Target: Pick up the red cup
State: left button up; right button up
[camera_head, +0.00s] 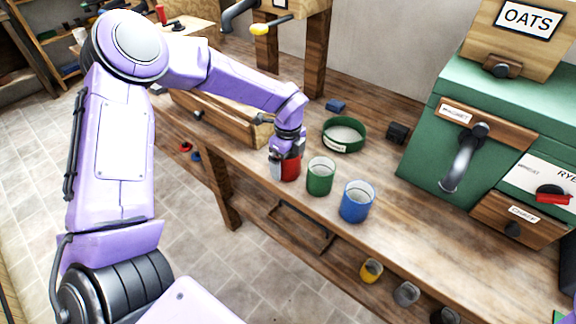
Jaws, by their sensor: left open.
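The red cup (291,171) stands on the wooden workbench (375,245), at the left end of a row with a green cup (320,176) and a blue cup (356,201). My left gripper (284,158) is open and comes down from above at the red cup. A finger shows along the cup's left side; the gripper covers the cup's top and part of its side. I cannot tell whether the fingers touch it. My right gripper is not in view.
A round green sieve-like ring (343,135) lies behind the cups. A green mill box (436,150) with a crank handle stands at the right. A small dark block (398,132) and a blue block (335,105) lie at the back. The bench front is clear.

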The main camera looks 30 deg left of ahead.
pick_arm(q)
jog(key=c, duration=1.1)
jog(key=shift+c, duration=0.2)
